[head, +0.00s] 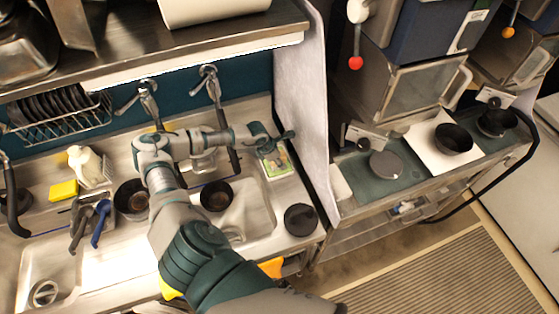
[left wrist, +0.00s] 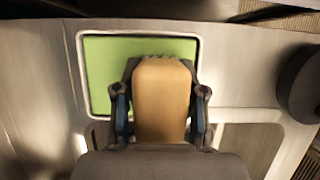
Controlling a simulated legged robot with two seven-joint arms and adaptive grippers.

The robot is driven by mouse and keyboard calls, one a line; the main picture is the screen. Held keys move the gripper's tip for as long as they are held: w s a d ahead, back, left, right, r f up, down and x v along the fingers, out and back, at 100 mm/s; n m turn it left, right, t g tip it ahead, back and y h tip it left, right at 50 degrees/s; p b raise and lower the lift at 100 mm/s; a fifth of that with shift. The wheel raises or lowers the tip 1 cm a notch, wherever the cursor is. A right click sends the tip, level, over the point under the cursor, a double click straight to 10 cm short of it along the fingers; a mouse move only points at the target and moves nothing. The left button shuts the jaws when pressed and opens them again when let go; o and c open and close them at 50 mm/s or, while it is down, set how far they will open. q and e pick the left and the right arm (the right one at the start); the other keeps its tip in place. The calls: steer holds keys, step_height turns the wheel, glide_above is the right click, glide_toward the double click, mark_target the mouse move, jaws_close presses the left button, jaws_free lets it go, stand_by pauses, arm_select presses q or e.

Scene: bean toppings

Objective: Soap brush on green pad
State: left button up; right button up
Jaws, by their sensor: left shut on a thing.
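My left gripper (head: 280,138) is at the back right of the sink counter, above the green pad (head: 278,171). In the left wrist view the gripper (left wrist: 161,108) is shut on a tan block-like thing, which I take to be the soap brush (left wrist: 163,98). I cannot tell whether the brush touches the pad. In the head view the brush is not clearly visible. My right gripper is not in view.
A yellow sponge (head: 63,191) and white bottle (head: 87,165) stand at left. Dark bowls (head: 131,199) (head: 216,195) sit around the sink, and a black round thing (head: 300,219) is at the front right. Taps (head: 210,85) and a pale partition (head: 301,90) border the pad area.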

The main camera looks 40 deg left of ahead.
mark_target(282, 153)
arm_select(q)
steer(key=shift+s+f, duration=0.1)
stand_by(0.3)
steer(key=shift+r+p, duration=0.8)
steer(key=shift+r, duration=0.4)
steer(key=shift+r+p, duration=1.3)
steer(key=shift+r, duration=1.1)
steer(key=shift+f, duration=0.1)
